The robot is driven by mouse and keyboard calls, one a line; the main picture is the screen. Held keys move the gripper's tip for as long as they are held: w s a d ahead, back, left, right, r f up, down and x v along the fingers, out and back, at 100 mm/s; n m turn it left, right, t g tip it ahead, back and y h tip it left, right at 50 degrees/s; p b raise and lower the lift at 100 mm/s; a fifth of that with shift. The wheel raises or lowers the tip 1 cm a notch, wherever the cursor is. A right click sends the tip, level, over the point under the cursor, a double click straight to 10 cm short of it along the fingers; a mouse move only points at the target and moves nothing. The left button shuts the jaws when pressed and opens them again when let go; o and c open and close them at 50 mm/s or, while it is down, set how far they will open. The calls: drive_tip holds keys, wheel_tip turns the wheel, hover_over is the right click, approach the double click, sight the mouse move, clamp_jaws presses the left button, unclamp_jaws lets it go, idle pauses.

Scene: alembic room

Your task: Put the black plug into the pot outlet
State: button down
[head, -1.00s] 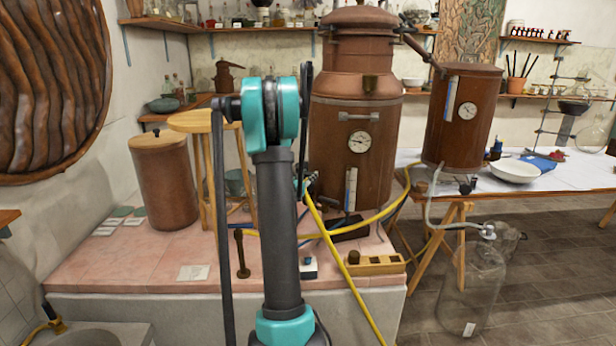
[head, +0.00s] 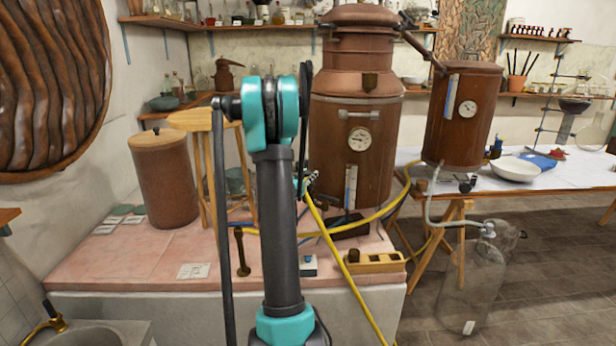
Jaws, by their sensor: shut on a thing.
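The large copper pot (head: 335,110) stands on the pink tiled bench, with a round dial and a level gauge on its front. My gripper (head: 311,181) shows only in part, as small teal and grey pieces at the pot's lower left side. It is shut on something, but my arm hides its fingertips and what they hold. I cannot make out the pot outlet; that low part of the pot is largely covered by my arm. A wooden holder (head: 385,264) lies at the bench's front right. A dark brown knob-like piece (head: 353,256) stands at its left end.
A yellow hose (head: 345,266) crosses in front of the pot and hangs over the bench edge. A wooden stool (head: 206,160), a lidded brown vessel (head: 165,190) and a brass piece (head: 241,255) stand at the left. The bench's front left (head: 130,265) is mostly clear.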

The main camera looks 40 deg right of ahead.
drive_tip(key=shift+f, duration=1.4)
idle(2.9)
drive_tip(key=c, duration=1.1)
unclamp_jaws()
drive_tip(key=shift+o, duration=0.2)
drive_tip(key=shift+a, duration=0.1)
drive_tip(key=v, duration=0.7)
drive_tip(key=shift+s, duration=0.15)
drive_tip(key=s+a+f+m+g+y, duration=0.1)
drive_tip(key=s+a+f+m+y, duration=0.3)
drive_tip(key=s+a+m, duration=0.4)
drive_tip(key=s+a+f+m+g+y, duration=0.1)
drive_tip(key=s+a+f+m+y, duration=0.2)
drive_tip(key=a, duration=1.3)
drive_tip(key=s+a+f+m+g+y, duration=0.2)
drive_tip(key=s+a+f+m+y, duration=0.2)
drive_tip(key=s+a+m+y, duration=0.4)
drive_tip(key=s+a+m, duration=0.4)
drive_tip(key=s, duration=0.1)
drive_tip(key=shift+s+a+f+m+y, duration=0.15)
drive_tip(key=shift+a+f+m+y, duration=0.15)
drive_tip(key=shift+a+y, duration=0.1)
